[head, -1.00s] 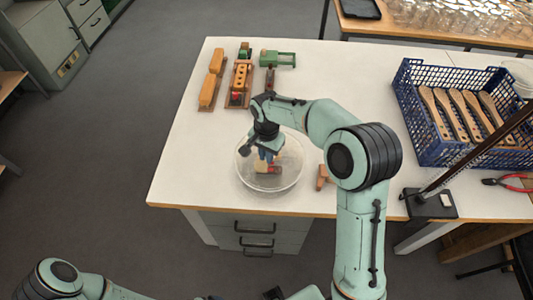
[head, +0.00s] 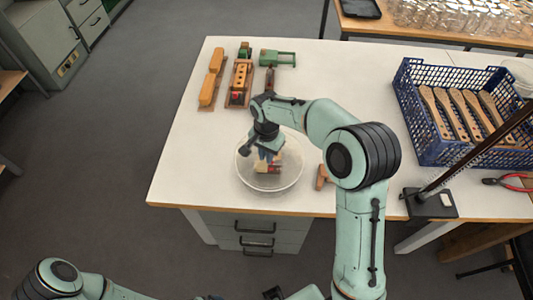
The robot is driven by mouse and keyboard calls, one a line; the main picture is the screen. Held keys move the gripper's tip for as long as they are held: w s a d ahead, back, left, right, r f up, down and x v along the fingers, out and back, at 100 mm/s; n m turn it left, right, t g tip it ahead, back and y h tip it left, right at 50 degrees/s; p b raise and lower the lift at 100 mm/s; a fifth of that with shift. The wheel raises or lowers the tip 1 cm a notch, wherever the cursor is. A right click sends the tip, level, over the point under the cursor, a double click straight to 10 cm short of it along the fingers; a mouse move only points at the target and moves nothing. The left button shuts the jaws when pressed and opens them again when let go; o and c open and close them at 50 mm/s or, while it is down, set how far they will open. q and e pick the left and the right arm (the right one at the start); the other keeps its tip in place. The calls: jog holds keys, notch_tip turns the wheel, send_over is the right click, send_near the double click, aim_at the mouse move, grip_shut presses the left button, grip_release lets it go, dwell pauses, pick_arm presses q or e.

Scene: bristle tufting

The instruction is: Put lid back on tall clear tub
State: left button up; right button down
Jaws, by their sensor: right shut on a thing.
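The tall clear tub (head: 245,178) stands near the front edge of the white bench, with small red and pale things showing through it. My right gripper (head: 268,157) points down over the middle of its round top and is shut on what appears to be the clear lid. The lid's edge cannot be told apart from the tub's rim, so I cannot tell whether it is seated or just above. My left arm shows only in the bottom left corner; its gripper is out of view.
Wooden brush blocks (head: 208,90), a drilled block (head: 239,78) and a green tool (head: 278,58) lie behind the tub. A blue crate (head: 432,152) of wooden handles is at the right, behind a black stand (head: 432,204). The bench left of the tub is clear.

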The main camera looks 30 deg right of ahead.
dwell(0.4)
jog(key=c, duration=0.6)
grip_release()
pick_arm(q)
jog(key=shift+w+r, duration=0.1)
pick_arm(e)
jog(key=shift+r, duration=0.15)
jog(key=shift+r+p, duration=1.2)
jog(key=shift+r, duration=1.05)
jog(key=shift+r+p, duration=0.5)
jog(key=shift+r, duration=0.65)
pick_arm(q)
jog(key=w+r, duration=0.1)
jog(key=r, duration=0.1)
jog(key=w+r, duration=0.2)
jog(key=shift+w+r, duration=0.1)
jog(key=shift+w, duration=0.2)
pick_arm(e)
grip_shut()
